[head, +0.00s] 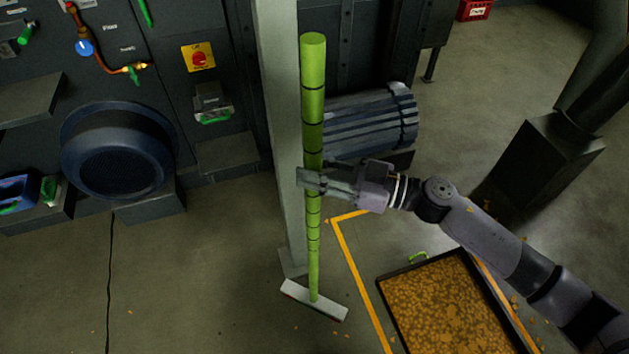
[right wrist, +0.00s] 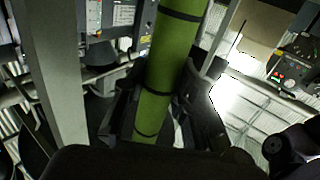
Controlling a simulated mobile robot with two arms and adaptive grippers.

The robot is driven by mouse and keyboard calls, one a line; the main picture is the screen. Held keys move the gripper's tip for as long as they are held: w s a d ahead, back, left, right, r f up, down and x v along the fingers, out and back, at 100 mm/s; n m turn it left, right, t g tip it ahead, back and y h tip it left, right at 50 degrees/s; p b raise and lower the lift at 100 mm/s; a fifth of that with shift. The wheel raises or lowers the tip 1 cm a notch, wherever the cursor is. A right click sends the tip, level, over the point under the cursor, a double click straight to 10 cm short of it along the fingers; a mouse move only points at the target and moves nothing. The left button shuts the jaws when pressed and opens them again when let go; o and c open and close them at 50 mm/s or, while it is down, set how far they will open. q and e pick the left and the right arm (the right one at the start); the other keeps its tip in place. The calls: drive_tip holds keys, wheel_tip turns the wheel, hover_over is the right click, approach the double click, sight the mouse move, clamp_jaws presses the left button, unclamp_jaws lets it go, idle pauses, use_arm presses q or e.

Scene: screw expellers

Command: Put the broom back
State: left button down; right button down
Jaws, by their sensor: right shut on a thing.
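The broom (head: 313,105) has a long green handle with dark rings and stands nearly upright in the head view. Its pale flat head (head: 315,299) is at the floor, close to the foot of a grey post. My right gripper (head: 312,180) is shut on the handle around its middle. In the right wrist view the green broom handle (right wrist: 165,65) runs up through the picture; the fingertips are hard to make out there. My left gripper is not in view.
The grey post (head: 279,120) stands just left of the broom. A ribbed motor (head: 370,120) is behind it. A tray of orange-brown bits (head: 383,292) lies on the floor at right, inside yellow lines. Open floor lies at lower left.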

drive_tip(key=shift+f, duration=1.45)
drive_tip(key=c, duration=1.8)
unclamp_jaws()
drive_tip(key=shift+f, duration=0.25)
drive_tip(key=o, duration=0.5)
drive_tip(key=shift+b+v, duration=1.1)
drive_tip(key=shift+v, duration=4.95)
